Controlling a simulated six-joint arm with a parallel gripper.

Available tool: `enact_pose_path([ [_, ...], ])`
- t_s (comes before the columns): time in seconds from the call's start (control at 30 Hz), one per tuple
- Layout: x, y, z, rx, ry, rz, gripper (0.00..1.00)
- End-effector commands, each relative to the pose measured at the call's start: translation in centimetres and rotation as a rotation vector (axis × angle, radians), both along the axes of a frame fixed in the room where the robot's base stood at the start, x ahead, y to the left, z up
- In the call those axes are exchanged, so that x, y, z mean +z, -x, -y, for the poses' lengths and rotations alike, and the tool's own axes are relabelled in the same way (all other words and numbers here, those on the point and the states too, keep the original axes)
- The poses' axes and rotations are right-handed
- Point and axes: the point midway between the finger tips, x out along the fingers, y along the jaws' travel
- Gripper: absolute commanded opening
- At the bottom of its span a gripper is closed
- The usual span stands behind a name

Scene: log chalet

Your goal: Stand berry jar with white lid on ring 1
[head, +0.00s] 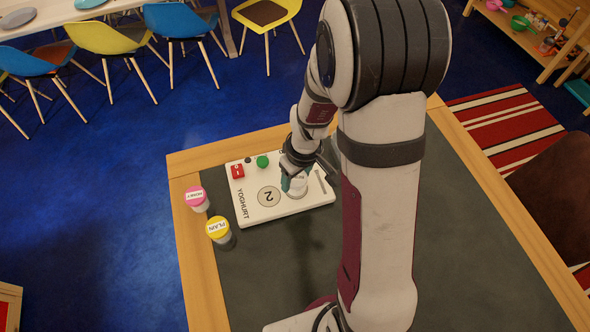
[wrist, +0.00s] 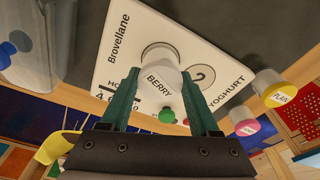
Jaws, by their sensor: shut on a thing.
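The berry jar (head: 298,187) has a white lid; its label BERRY reads in the wrist view (wrist: 160,80). My gripper (head: 292,181) is shut on it, with a green finger on each side of the lid in the wrist view (wrist: 161,88). The jar looks upright over the right part of the white yoghurt maker (head: 263,214). Ring 2 (head: 269,196) shows bare to the left of the jar in the head view. Ring 1 is not readable, apparently hidden by the jar and gripper. I cannot tell whether the jar's base touches the surface.
A pink-lidded honey jar (head: 196,197) and a yellow-lidded plain jar (head: 218,229) stand left of the yoghurt maker. The maker carries a red switch (head: 237,171) and a green knob (head: 262,161). The grey tabletop (head: 265,285) in front is clear.

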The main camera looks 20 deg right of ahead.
Motion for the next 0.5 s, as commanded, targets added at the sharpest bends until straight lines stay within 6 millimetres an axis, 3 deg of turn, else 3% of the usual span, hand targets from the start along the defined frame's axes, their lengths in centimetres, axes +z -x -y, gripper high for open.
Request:
enact_pose_path([
  [0.23,-0.21,0.0,0.01,0.0,0.0,0.0,0.0],
  [0.27,-0.27,0.01,0.0,0.0,-0.001,0.0,0.64],
  [0.4,-0.22,0.0,0.01,0.0,-0.001,0.0,0.89],
  [0.5,-0.22,0.0,0.01,0.0,-0.001,0.0,0.92],
])
